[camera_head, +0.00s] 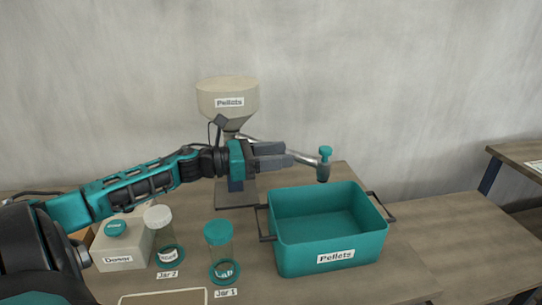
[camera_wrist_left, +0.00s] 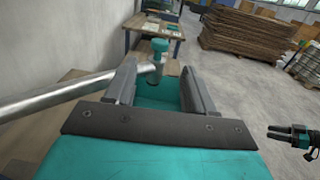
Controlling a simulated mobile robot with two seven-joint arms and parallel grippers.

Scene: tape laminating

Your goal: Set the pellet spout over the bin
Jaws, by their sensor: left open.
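The pellet spout is a grey metal tube (camera_head: 300,157) running from the beige hopper (camera_head: 228,96). Its end has a teal knob (camera_head: 326,152) and a downward nozzle (camera_head: 323,173), which appears near the far rim of the teal bin (camera_head: 300,257). In the left wrist view the tube (camera_wrist_left: 60,95) crosses from the left, and its knob (camera_wrist_left: 159,46) shows beyond the fingertips. My left gripper (camera_head: 288,153) is open beside the tube; contact is unclear. My right gripper (camera_wrist_left: 276,132) shows small at the right of the left wrist view, its jaw opening unclear.
Two jars with a white lid (camera_head: 158,213) and a teal lid (camera_head: 218,232) stand left of the bin, beside a donor box (camera_head: 120,250). The bin has dark side handles (camera_head: 381,206). The table is clear to the bin's right. Another table (camera_head: 518,153) stands far right.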

